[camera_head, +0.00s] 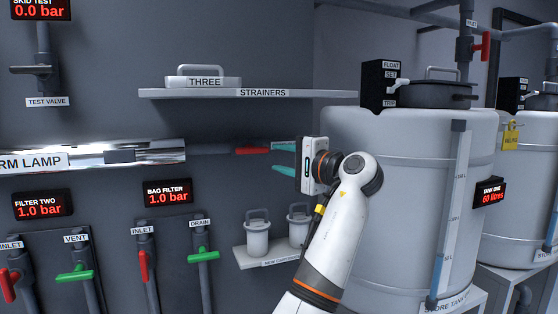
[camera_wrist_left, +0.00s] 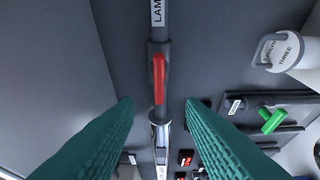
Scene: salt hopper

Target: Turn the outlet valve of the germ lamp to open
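The germ lamp (camera_head: 150,152) is a shiny horizontal tube on the wall at the left of the head view, marked "RM LAMP". A valve with a red handle (camera_head: 252,150) sits on the dark pipe to its right. In the left wrist view the red handle (camera_wrist_left: 158,78) lies in line with the pipe, below a label (camera_wrist_left: 157,12) reading "LAM". My left gripper (camera_head: 274,157) is open, its teal fingers pointing at the valve. The fingers stand either side of the handle's line, apart from it, with nothing between them. My right gripper is in neither view.
A strainers shelf (camera_head: 200,93) juts out above the pipe. A small shelf (camera_head: 258,260) with two white canisters is below. A large white tank (camera_head: 410,200) stands to the right, behind my arm. Red and green valves (camera_head: 75,274) line the wall at lower left.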

